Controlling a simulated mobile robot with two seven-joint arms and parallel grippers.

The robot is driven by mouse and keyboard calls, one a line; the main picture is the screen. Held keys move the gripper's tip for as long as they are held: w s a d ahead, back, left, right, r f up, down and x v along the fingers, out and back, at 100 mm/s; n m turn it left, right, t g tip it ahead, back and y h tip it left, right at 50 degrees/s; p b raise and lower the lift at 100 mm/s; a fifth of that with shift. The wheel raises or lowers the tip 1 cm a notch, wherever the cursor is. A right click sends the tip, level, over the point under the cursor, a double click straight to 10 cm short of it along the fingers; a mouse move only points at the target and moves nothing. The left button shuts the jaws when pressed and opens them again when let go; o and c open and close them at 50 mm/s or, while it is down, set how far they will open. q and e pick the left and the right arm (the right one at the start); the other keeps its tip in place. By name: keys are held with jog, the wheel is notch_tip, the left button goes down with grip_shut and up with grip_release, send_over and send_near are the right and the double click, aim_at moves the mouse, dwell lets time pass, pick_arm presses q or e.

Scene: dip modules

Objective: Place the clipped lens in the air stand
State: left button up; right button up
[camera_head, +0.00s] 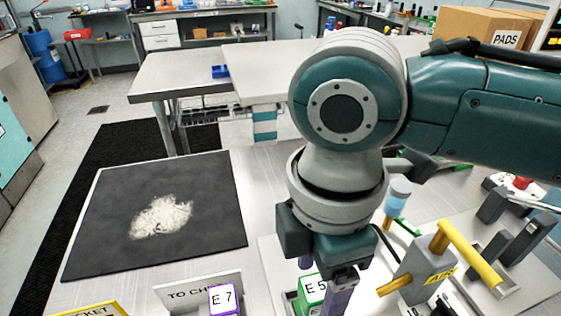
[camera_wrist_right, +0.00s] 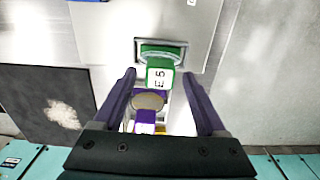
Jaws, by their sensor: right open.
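My right gripper (camera_head: 325,283) points down over the green piece labelled E 5 (camera_head: 312,291), partly hidden behind a finger. In the right wrist view the purple fingers (camera_wrist_right: 159,78) are open, apart on either side of that green piece (camera_wrist_right: 160,62), which sits at a grey frame. A beige oval disc and a purple piece (camera_wrist_right: 145,121) show nearer the palm. A grey stand with a yellow AIR label (camera_head: 441,276) and yellow handle is to the right of the gripper. I cannot tell which piece is the clipped lens. My left gripper is not in view.
A purple-edged piece labelled E 7 (camera_head: 223,299) is by a TO CH sign (camera_head: 190,290) at front left. A dark mat (camera_head: 100,240) with a pale patch lies left. A light blue cylinder (camera_head: 398,196) and grey blocks stand right. Bare metal lies between mat and gripper.

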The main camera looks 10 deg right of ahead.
notch_tip(320, 180, up, 10)
jog(key=f, duration=0.1)
jog(key=s+a+f+m+t+y, duration=0.25)
jog(key=s+a+m+y, duration=0.2)
jog(key=m, duration=0.25)
jog(key=s+d+f+m+h, duration=0.2)
jog(key=s+d+m, duration=0.2)
jog(key=d, duration=0.3)
jog(key=s+d+f+m+t+h, duration=0.1)
jog(key=s+d+m+h, duration=0.1)
jog(key=d+m, duration=0.3)
jog(key=shift+s+d+f, duration=0.4)
jog(key=shift+s+d, duration=0.45)
jog(key=shift+d, duration=0.1)
